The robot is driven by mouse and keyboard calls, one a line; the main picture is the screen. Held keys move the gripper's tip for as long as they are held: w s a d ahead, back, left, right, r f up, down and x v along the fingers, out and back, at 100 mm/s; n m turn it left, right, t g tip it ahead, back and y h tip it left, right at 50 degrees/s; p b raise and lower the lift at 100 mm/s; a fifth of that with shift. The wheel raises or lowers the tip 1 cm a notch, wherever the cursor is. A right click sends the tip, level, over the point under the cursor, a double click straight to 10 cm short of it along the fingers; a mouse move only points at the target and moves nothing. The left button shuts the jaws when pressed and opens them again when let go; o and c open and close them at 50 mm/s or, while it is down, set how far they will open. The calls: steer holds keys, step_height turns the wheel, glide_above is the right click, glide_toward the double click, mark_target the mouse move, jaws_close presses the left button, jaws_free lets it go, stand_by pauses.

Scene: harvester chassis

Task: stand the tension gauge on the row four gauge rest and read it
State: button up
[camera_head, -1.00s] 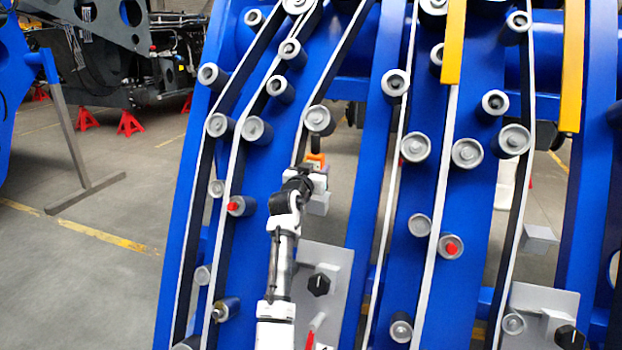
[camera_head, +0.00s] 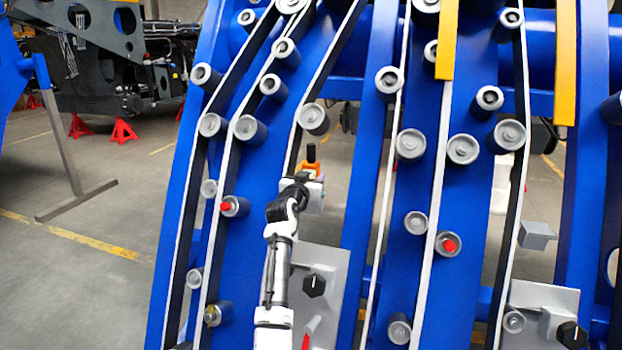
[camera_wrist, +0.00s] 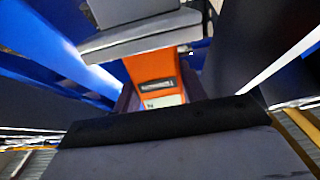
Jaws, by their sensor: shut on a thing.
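The tension gauge (camera_head: 310,167) shows as a small orange body with a black stub pointing up. My gripper (camera_head: 311,180) is shut on it, in front of the gap right of the left blue rib. In the wrist view the orange gauge (camera_wrist: 152,72) sits between my gripper's grey jaws (camera_wrist: 155,88), with a dark display strip and a pale label; the reading is not legible. A grey block (camera_head: 316,204) shows just below and behind my gripper, partly hidden; it may be a gauge rest. I cannot tell whether the gauge touches it. A similar grey block (camera_head: 537,234) sticks out farther right.
Blue ribs (camera_head: 375,130) carry several grey rollers (camera_head: 410,144) and black-and-white belts close around my arm. A grey plate with a black knob (camera_head: 315,284) stands right of my forearm. Yellow bars (camera_head: 565,70) hang at upper right. Open floor lies left.

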steer(key=shift+f+b, duration=0.35)
steer(key=o, duration=1.2)
steer(key=b+v, duration=0.1)
steer(key=v, duration=1.3)
steer(key=shift+b, duration=0.4)
steer(key=shift+r, duration=0.1)
